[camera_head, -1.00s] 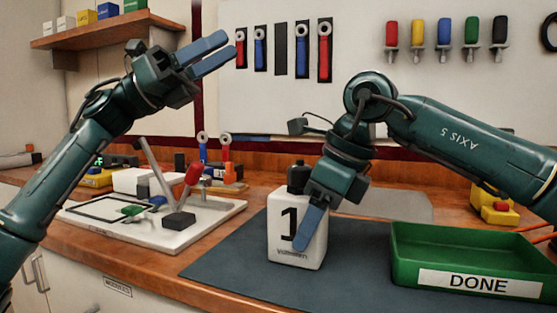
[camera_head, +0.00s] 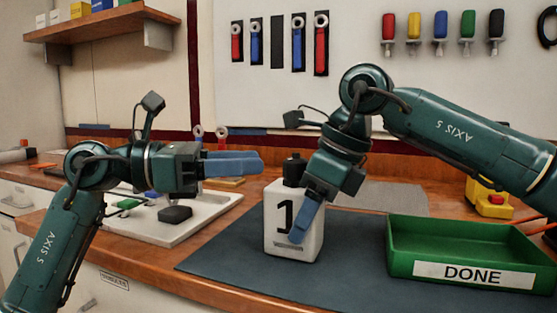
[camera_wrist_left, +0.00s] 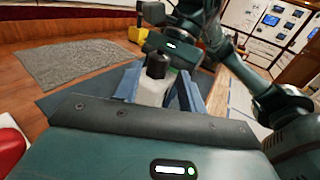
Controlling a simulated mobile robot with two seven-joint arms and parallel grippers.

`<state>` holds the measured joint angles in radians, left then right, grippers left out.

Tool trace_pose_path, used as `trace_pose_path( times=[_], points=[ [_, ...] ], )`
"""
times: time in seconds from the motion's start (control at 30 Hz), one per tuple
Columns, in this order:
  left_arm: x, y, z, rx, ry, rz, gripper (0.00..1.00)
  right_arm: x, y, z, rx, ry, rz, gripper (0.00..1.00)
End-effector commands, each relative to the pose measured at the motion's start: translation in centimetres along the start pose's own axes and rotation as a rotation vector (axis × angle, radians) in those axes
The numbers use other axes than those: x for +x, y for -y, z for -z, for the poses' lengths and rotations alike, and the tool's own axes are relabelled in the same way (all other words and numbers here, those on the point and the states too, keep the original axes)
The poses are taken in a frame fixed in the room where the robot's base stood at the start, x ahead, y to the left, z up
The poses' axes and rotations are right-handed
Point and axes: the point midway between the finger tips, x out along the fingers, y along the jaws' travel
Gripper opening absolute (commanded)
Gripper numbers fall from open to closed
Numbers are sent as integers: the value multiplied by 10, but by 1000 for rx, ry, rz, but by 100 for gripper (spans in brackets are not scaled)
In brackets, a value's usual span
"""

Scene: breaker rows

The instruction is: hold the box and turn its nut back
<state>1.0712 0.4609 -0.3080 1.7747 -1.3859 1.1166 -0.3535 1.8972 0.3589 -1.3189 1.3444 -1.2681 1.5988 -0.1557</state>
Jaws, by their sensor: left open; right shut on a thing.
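The white box (camera_head: 279,240), marked 1, stands upright on the dark mat (camera_head: 235,252). Its black nut (camera_head: 294,171) sits on top. My right gripper (camera_head: 301,228) reaches down over the box and is shut on it, with one blue finger across the front face. My left gripper (camera_head: 258,163) is level and open, its blue fingers pointing at the nut from the left with a small gap. In the left wrist view the nut (camera_wrist_left: 157,66) shows between and beyond the open fingers, with the box below it partly hidden.
The green DONE tray (camera_head: 400,268) stands on the mat's right side. A white board (camera_head: 205,228) with small parts lies left, behind my left arm. A yellow and red device (camera_head: 490,200) stands at the back right. The mat's front is clear.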

Motion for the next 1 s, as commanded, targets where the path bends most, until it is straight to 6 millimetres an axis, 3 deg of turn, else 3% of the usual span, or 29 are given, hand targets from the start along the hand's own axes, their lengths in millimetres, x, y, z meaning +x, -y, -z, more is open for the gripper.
trace_pose_path(
  times=[0.1,0.3,0.7,1.0],
  points=[
    [24,1,-1,-1,3,4,41,-1,0,0,0,2,1,19],
    [48,0,-1,-1,2,2,41,-1,0,0,0,2,1,19],
    [55,0,-1,-1,1,0,41,-1,0,0,0,2,1,19],
    [55,0,0,-1,1,0,16,-1,0,0,0,2,1,19]
  ],
)
